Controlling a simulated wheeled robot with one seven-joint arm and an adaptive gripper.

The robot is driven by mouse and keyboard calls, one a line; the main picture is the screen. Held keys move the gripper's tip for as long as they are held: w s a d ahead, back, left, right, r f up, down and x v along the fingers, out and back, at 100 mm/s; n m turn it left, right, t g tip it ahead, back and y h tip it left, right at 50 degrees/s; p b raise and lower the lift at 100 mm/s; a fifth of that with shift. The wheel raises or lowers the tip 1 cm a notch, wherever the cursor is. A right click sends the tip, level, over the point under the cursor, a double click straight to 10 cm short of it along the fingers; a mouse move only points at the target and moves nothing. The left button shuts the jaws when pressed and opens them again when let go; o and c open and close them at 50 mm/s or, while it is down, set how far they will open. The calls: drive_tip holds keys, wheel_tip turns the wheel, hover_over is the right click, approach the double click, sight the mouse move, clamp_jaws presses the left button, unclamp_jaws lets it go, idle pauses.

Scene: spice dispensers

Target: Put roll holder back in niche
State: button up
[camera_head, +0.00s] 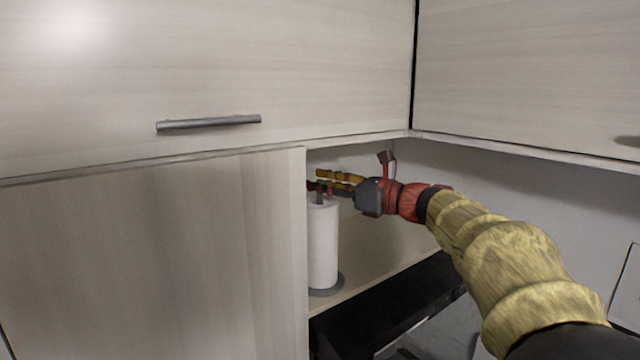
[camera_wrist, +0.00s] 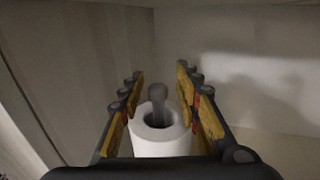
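The roll holder stands upright in the niche, with a white paper roll (camera_head: 322,245) on it and a dark round base (camera_head: 328,288) on the niche floor. Its dark post tip (camera_wrist: 158,94) rises from the roll's core in the wrist view. The niche (camera_head: 375,235) is the open space below the upper cabinets. My gripper (camera_head: 328,184) is at the top of the roll holder. In the wrist view, its yellow-padded fingers (camera_wrist: 160,100) are spread on both sides of the post, with visible gaps. The far side of the holder is hidden.
A wooden cabinet panel (camera_head: 160,260) borders the niche on the left. An upper cabinet with a metal handle (camera_head: 208,123) hangs above. A black appliance (camera_head: 395,305) lies below the niche floor. The niche is free to the right of the roll.

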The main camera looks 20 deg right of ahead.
drive_tip(key=shift+r, duration=0.1)
drive_tip(key=shift+r, duration=0.15)
drive_tip(key=b+v, duration=0.3)
drive_tip(key=v, duration=0.9)
